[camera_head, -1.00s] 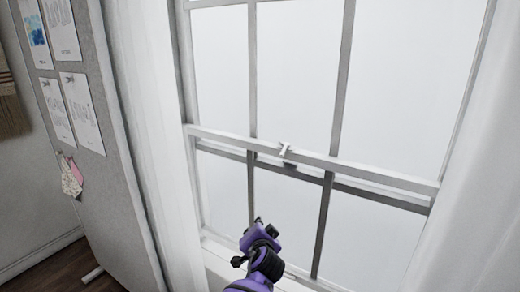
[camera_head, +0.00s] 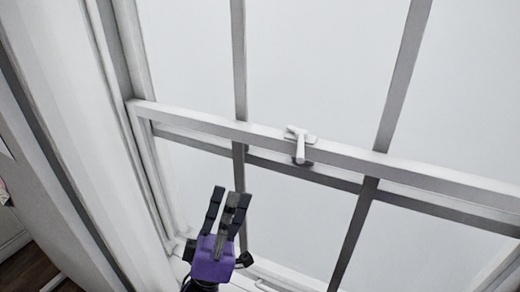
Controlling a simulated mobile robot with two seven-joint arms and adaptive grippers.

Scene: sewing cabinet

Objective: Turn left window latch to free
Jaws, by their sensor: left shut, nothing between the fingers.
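A small white window latch (camera_head: 299,147) sits on the meeting rail of the sash window, right of the middle of the view. Its lever points down toward me over the rail's front edge. My left gripper (camera_head: 229,202), with a purple body and black fingers, is below and to the left of the latch, in front of the lower sash. It is shut and empty, with its fingers pointing up. It is clearly apart from the latch in the picture. My right gripper is not in view.
The white meeting rail (camera_head: 205,122) crosses the window from left to right. Upright bars (camera_head: 240,60) divide the panes. The space between my left gripper and the latch looks clear.

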